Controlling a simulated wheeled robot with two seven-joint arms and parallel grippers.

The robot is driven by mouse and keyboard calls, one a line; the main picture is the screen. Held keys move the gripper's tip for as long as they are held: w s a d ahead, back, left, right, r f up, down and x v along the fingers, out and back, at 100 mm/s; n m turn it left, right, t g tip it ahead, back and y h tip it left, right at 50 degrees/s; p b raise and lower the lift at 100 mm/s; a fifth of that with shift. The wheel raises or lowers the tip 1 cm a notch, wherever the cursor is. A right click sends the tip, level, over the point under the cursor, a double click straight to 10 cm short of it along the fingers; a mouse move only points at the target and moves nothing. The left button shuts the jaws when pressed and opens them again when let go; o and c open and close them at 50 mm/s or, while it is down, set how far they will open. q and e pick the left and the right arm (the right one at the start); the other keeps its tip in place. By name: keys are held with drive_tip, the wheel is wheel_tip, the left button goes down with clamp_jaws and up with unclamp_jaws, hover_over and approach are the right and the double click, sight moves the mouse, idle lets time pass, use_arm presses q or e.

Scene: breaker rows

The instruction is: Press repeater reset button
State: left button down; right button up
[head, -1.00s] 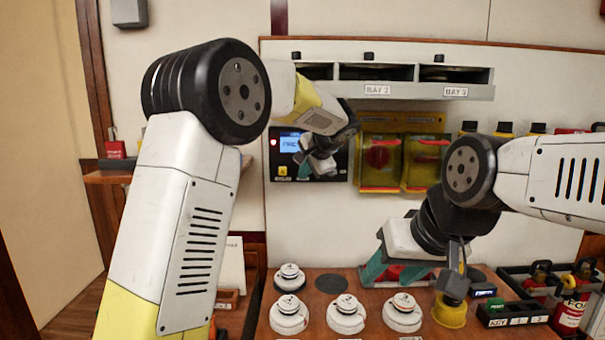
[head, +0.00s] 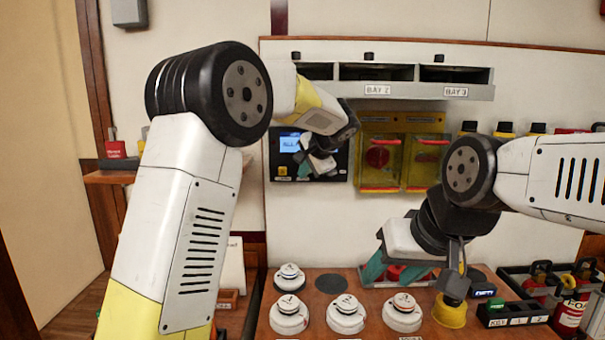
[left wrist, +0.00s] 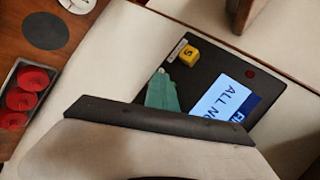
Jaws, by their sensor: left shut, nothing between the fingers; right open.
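The black repeater panel (head: 338,172) is on the back wall, with a lit blue and white screen (head: 291,143) whose text starts "ALL N" in the left wrist view (left wrist: 222,104). A yellow button (head: 283,171) is at its lower left; it also shows in the left wrist view (left wrist: 188,55). A small dark red lamp (left wrist: 250,73) is near the screen. My left gripper (head: 320,166) is shut and empty in front of the panel, right of the button and apart from it in the picture. Its teal tip (left wrist: 162,92) covers part of the panel. My right gripper (head: 396,272) is open above the table.
Yellow covers (head: 380,150) are right of the panel, below a grey bay shelf (head: 400,88). White detectors (head: 346,315) stand on the wooden table (head: 330,260).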

use_arm(q)
drive_tip(key=shift+s, duration=0.35)
drive_tip(key=s, duration=0.5)
drive_tip(key=shift+s, duration=0.4)
idle(0.4)
drive_tip(key=s+a+f+n+g+h, duration=0.1)
drive_tip(key=s+a+n+g+h, duration=0.2)
drive_tip(key=s+a, duration=0.9)
drive_tip(key=s+a+f+n+h, duration=0.1)
drive_tip(key=s+f+n, duration=0.1)
drive_tip(key=s, duration=0.8)
drive_tip(key=s+a+f+n+h, duration=0.1)
drive_tip(key=s+n, duration=0.4)
drive_tip(key=s, duration=0.5)
wheel_tip(320, 180, down, 2)
drive_tip(key=shift+s+a+f+h, duration=0.1)
drive_tip(key=shift+s+a+h, duration=0.25)
drive_tip(key=shift+h, duration=0.15)
